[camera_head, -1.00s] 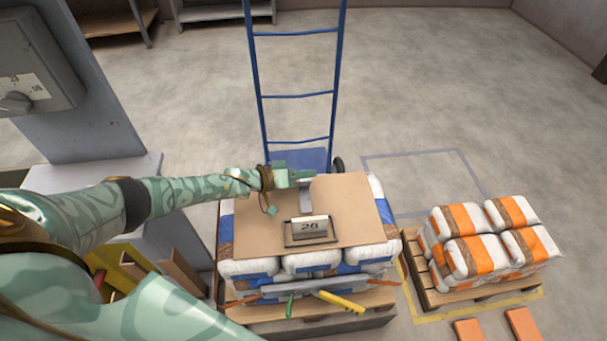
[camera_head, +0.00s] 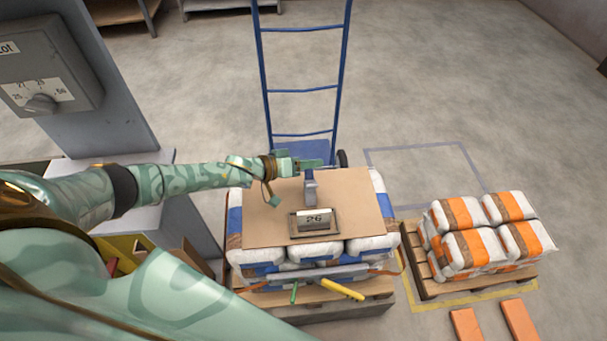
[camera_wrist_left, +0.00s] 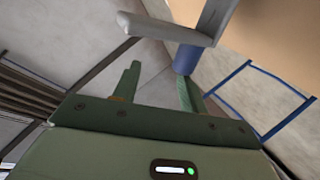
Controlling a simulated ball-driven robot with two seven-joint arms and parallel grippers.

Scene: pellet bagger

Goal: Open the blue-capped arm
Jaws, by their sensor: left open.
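The blue-capped arm (camera_head: 310,187) is a small grey and blue piece standing above the brown board behind the sign marked 26. In the left wrist view the blue cap (camera_wrist_left: 187,58) sits where a grey bar and a grey post meet. My left gripper (camera_head: 315,163) is over the back edge of the board, just behind the arm. In the wrist view its two green fingers (camera_wrist_left: 158,75) are apart, with nothing between them. The cap is close to the right fingertip; I cannot tell if they touch. My right gripper is not in view.
The brown board (camera_head: 265,212) lies on stacked bags on a pallet. A green handle (camera_head: 294,293) and a yellow handle (camera_head: 342,289) stick out in front. A blue hand truck (camera_head: 303,88) stands behind. Orange-striped bags (camera_head: 485,235) are on the right. A grey dial box (camera_head: 45,70) is at left.

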